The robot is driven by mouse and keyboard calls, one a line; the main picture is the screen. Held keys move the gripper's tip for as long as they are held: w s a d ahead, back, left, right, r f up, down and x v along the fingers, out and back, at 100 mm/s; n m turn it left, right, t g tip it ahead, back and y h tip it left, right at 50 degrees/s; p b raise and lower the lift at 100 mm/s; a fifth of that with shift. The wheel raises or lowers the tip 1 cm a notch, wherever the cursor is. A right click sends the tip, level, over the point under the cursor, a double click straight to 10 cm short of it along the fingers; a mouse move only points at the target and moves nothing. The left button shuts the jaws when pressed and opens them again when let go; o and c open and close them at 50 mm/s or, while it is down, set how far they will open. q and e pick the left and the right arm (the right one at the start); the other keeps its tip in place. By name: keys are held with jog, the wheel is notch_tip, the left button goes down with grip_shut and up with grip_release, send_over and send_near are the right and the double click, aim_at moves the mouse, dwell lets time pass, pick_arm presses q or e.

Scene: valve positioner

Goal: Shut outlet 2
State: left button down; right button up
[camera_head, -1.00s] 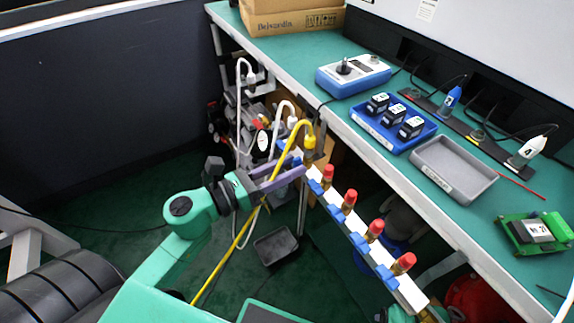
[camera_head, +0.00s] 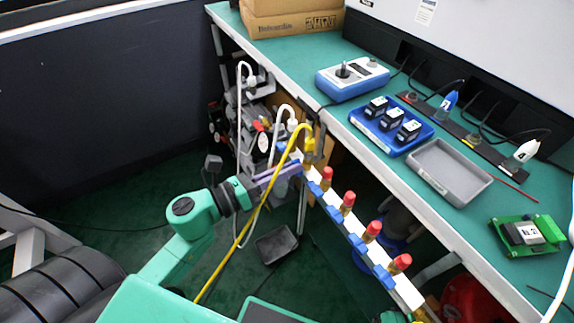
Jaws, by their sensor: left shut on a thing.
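A white manifold bar (camera_head: 350,232) runs down below the bench edge, with several brass outlets that have blue handles, one of them here (camera_head: 361,244). Several outlets carry red caps (camera_head: 348,199). A yellow hose (camera_head: 297,141) joins the outlet at the bar's upper end. My left gripper (camera_head: 297,167), with purple fingers, is at that upper end, just below the yellow hose fitting (camera_head: 308,150). It is shut on what looks like a blue handle, mostly hidden by the fingers. I cannot read outlet numbers. My right gripper is not in view.
White hoses (camera_head: 283,110) rise behind the gripper. The green bench (camera_head: 290,52) carries a blue tray (camera_head: 362,122), a grey tray (camera_head: 478,192), a blue-white device (camera_head: 350,80) and a green board (camera_head: 505,240). A dark bin (camera_head: 275,246) stands on the floor.

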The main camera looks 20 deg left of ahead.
pick_arm(q)
jog(key=shift+w+a+f+n+p, duration=0.1)
jog(key=shift+n+p, duration=2.25)
jog(key=shift+n, duration=0.8)
jog(key=shift+a+f+n+p, duration=0.1)
jog(key=shift+n+p, duration=2.2)
jog(key=shift+n, duration=0.85)
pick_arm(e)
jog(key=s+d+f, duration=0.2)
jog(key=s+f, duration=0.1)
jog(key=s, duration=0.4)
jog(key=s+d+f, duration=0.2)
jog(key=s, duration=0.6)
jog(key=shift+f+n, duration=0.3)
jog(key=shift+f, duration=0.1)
pick_arm(q)
jog(key=shift+f, duration=0.1)
jog(key=c, duration=0.9)
grip_release()
